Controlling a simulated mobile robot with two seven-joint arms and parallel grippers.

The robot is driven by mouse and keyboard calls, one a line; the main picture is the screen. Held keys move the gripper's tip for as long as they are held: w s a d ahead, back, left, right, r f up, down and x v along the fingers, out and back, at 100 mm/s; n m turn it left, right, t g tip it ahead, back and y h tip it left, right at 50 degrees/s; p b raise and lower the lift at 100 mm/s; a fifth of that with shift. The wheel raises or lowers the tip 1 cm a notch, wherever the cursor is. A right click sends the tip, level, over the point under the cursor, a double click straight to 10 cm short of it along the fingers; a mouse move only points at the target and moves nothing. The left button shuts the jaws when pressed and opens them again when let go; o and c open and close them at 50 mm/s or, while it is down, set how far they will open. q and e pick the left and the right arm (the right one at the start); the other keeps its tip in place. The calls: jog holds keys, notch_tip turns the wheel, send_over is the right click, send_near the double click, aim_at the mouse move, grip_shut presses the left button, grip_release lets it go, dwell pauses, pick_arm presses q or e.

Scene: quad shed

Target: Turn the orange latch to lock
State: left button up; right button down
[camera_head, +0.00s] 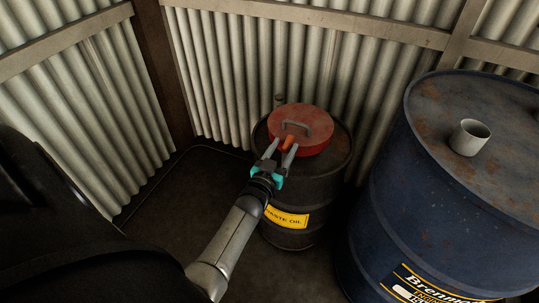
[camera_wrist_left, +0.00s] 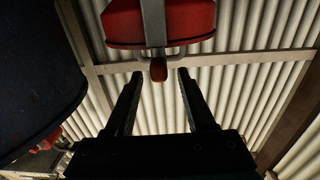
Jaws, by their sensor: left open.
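The orange latch (camera_head: 288,140) sits at the near edge of a round red lid (camera_head: 309,124) on a dark waste oil drum (camera_head: 318,203). My left gripper (camera_head: 285,146) is at the lid's near edge, open, with a finger on either side of the latch. In the left wrist view the latch (camera_wrist_left: 158,70) hangs below the red lid (camera_wrist_left: 175,22), in line with the gap between the open fingers (camera_wrist_left: 160,76). Clear gaps show on both sides of it, and neither finger appears to touch it. My right gripper is not in view.
A large blue drum (camera_head: 432,190) stands close on the right, with a pale cup (camera_head: 469,137) on its rusty top. Corrugated metal walls (camera_head: 250,75) close in behind and at the left. Dark floor (camera_head: 180,195) is clear left of the waste oil drum.

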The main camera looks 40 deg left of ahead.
pick_arm(q)
jog(key=p+v, duration=0.2)
jog(key=v, duration=0.7)
jog(key=shift+s, duration=0.25)
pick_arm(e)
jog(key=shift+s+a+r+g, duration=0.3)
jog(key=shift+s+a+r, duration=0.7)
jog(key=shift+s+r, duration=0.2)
